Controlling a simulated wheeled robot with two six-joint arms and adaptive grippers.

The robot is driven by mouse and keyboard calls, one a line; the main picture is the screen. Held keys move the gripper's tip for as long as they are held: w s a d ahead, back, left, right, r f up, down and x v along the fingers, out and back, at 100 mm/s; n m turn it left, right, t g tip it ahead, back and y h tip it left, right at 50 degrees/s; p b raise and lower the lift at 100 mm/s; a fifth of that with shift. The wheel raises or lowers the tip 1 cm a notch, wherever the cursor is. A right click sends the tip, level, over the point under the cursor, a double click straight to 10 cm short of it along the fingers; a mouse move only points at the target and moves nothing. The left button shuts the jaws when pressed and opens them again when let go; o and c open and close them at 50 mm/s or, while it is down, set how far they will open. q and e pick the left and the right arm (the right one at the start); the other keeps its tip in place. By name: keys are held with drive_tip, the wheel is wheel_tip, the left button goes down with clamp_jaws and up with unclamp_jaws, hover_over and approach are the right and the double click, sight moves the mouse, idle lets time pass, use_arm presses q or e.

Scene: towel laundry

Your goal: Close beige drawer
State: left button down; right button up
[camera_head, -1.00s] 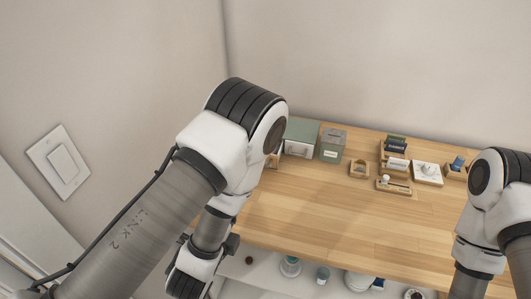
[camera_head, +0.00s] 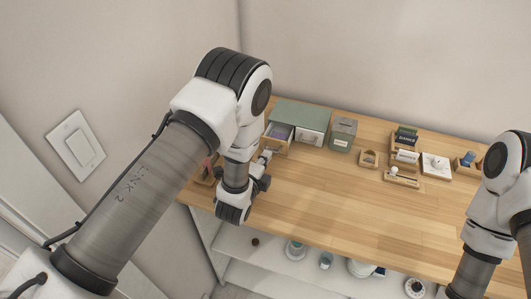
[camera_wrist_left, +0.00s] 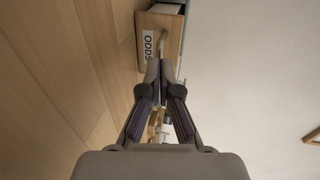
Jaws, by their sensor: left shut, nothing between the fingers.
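The beige drawer (camera_head: 272,146) is pulled partly out of the left side of a green-topped cabinet (camera_head: 303,113) at the back left of the wooden table. In the left wrist view its wooden front (camera_wrist_left: 172,62) carries an "ODDS" label and a small handle (camera_wrist_left: 162,38). My left gripper (camera_head: 265,158) is shut and empty, just in front of this drawer. In the left wrist view its fingertips (camera_wrist_left: 158,72) point at the front near the handle; I cannot tell whether they touch. My right arm shows at the right, but its gripper is out of view.
A white-fronted drawer (camera_head: 309,137) sits shut beside the beige one. A grey-green box (camera_head: 343,134) stands right of the cabinet, with several small wooden holders further right. The table's (camera_head: 330,190) middle is clear. A white shelf (camera_head: 275,262) with several items lies below.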

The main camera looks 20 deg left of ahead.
sight(273, 141)
use_arm(q)
drive_tip(key=shift+w+f, duration=0.2)
drive_tip(key=shift+w, duration=0.15)
drive_tip(key=b+x, duration=0.1)
drive_tip(key=x, duration=0.1)
drive_tip(key=b+x, duration=0.2)
drive_tip(key=x, duration=0.1)
drive_tip(key=r+b+x, duration=0.1)
drive_tip(key=x, duration=0.1)
drive_tip(key=shift+w+b, duration=0.4)
drive_tip(key=shift+w, duration=0.05)
drive_tip(key=shift+r, duration=0.45)
